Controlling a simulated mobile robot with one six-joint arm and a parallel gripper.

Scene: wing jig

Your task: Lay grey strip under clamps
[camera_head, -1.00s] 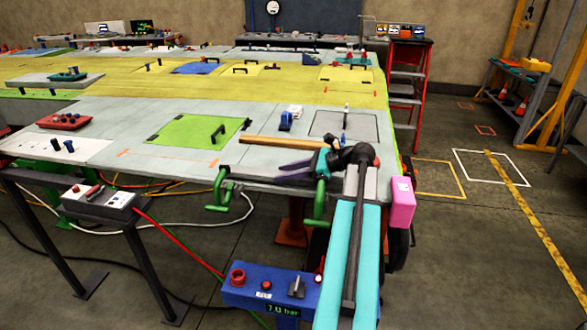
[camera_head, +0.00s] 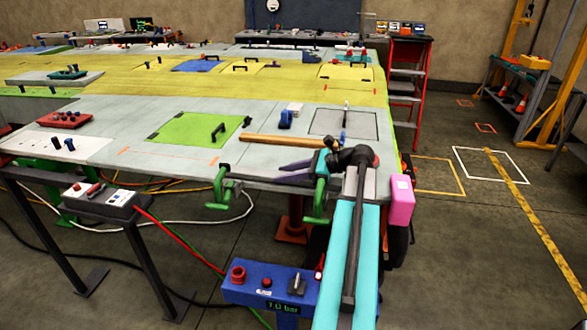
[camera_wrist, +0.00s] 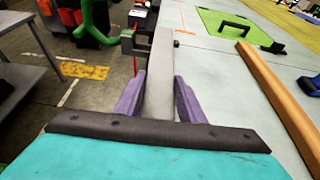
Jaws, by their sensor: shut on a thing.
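My gripper (camera_wrist: 160,103) has two purple fingers, shut on the grey strip (camera_wrist: 160,82). The strip runs away from the fingers along the table edge in the wrist view. In the head view my gripper (camera_head: 296,172) is low over the front edge of the table, where the strip is hard to tell from the tabletop. Two green clamps, one left (camera_head: 222,190) and one right (camera_head: 319,203), sit on that edge. In the wrist view a green clamp (camera_wrist: 96,22) stands left of the strip, with a dark part beside it. Whether the strip lies under a clamp jaw, I cannot tell.
A wooden bar (camera_head: 270,141) lies behind my gripper on the grey table. A green panel with a black handle (camera_head: 190,130) lies to the left. A pink box (camera_head: 402,200) is at the table's right corner. A blue control box (camera_head: 267,287) stands in front.

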